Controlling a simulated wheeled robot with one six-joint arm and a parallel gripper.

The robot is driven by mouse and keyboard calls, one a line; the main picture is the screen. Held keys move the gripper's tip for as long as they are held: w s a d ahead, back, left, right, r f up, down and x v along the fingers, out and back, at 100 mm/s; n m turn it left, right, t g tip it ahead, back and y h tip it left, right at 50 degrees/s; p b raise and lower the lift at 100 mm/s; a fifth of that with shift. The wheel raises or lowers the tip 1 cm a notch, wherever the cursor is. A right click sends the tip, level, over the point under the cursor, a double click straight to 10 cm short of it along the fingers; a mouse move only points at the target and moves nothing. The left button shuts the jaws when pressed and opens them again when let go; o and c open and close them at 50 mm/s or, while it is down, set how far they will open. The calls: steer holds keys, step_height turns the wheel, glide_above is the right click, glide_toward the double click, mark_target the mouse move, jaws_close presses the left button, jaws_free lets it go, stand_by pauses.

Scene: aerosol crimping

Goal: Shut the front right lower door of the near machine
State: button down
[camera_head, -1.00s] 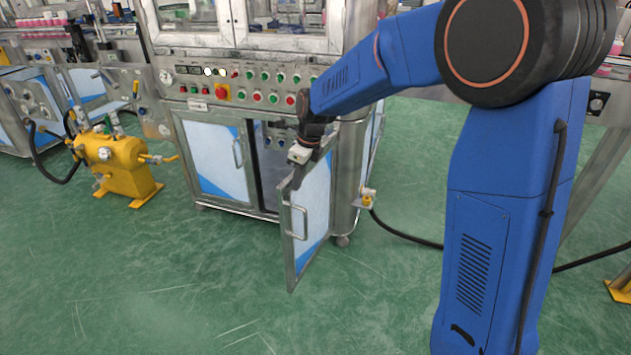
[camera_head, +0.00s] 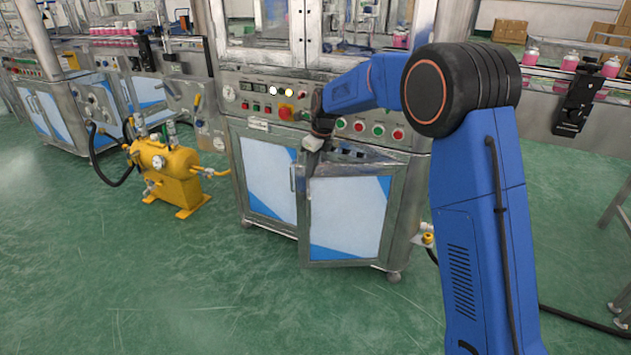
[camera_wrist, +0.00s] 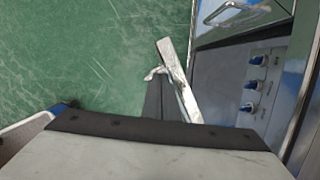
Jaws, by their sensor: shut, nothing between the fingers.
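The near machine's front right lower door (camera_head: 347,215) is a white and blue panel in a steel frame. It stands ajar, with a gap along its top and its free left edge out from the cabinet. The wrist view shows this door edge-on (camera_wrist: 172,62) with its handle (camera_wrist: 153,73). My gripper (camera_head: 307,180) is shut and empty, pointing down at the door's upper free edge, beside the handle. In the wrist view my dark fingers (camera_wrist: 153,102) lie against or very near the door; contact is unclear. The left lower door (camera_head: 268,172) is shut.
Blue-knobbed valves (camera_wrist: 256,86) show inside the open cabinet. A button panel (camera_head: 272,96) sits above the doors. A yellow pump unit (camera_head: 165,172) stands to the left. A small yellow fitting (camera_head: 428,239) and hose are at the right corner. The green floor in front is clear.

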steer(key=w, duration=0.8)
steer(key=shift+w, duration=0.35)
steer(key=shift+d, duration=0.1)
steer(key=shift+s, duration=0.1)
